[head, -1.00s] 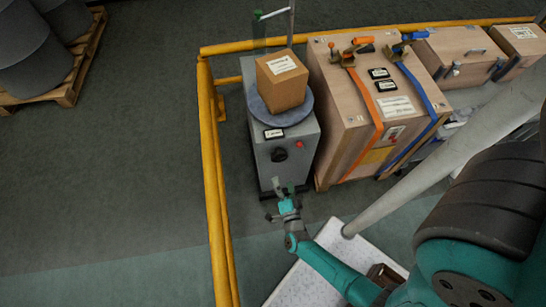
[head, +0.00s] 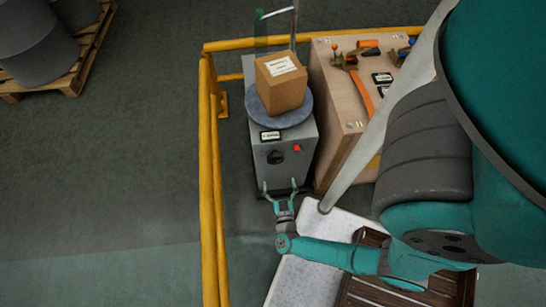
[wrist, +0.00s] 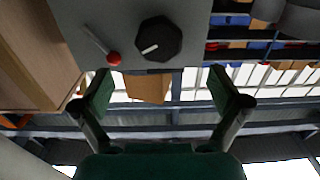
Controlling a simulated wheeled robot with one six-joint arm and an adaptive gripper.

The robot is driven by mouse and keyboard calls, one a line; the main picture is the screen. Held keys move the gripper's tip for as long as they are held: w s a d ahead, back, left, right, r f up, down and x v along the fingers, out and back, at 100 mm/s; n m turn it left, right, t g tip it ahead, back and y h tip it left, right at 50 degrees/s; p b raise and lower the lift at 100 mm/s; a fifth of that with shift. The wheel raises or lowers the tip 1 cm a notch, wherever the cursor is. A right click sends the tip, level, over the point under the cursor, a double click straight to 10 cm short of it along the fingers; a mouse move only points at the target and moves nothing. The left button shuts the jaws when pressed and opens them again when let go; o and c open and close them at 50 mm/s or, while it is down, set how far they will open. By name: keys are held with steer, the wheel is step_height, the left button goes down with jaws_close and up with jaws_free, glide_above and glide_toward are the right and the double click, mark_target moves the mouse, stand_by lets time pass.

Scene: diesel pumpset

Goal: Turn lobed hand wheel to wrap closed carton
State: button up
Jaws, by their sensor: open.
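The lobed hand wheel (head: 275,157) is a dark knob on the front of a grey wrapping machine (head: 302,133). In the wrist view the hand wheel (wrist: 159,39) shows a white pointer line and sits ahead of my fingers, near the top. A closed brown carton (head: 281,82) stands on the machine's round grey turntable (head: 254,110). My gripper (head: 280,186) is open and empty, in front of the machine and below the hand wheel, apart from it. In the wrist view its two fingers (wrist: 164,92) are spread wide.
A red button or lever (wrist: 113,58) is beside the hand wheel. A yellow rail (head: 210,180) runs along the left. A pallet with drums (head: 75,78) is at the far left; floor between is clear.

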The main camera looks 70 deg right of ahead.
mark_target(275, 162)
steer(key=shift+x, duration=5.15)
steer(key=c, duration=1.2)
steer(key=shift+o, duration=0.2)
steer(key=shift+m, duration=0.3)
steer(key=m, duration=0.5)
steer(key=shift+w, duration=0.1)
steer(key=m, duration=0.7)
steer(key=shift+w+r, duration=0.1)
steer(key=shift+r, duration=0.05)
steer(key=shift+m, duration=0.3)
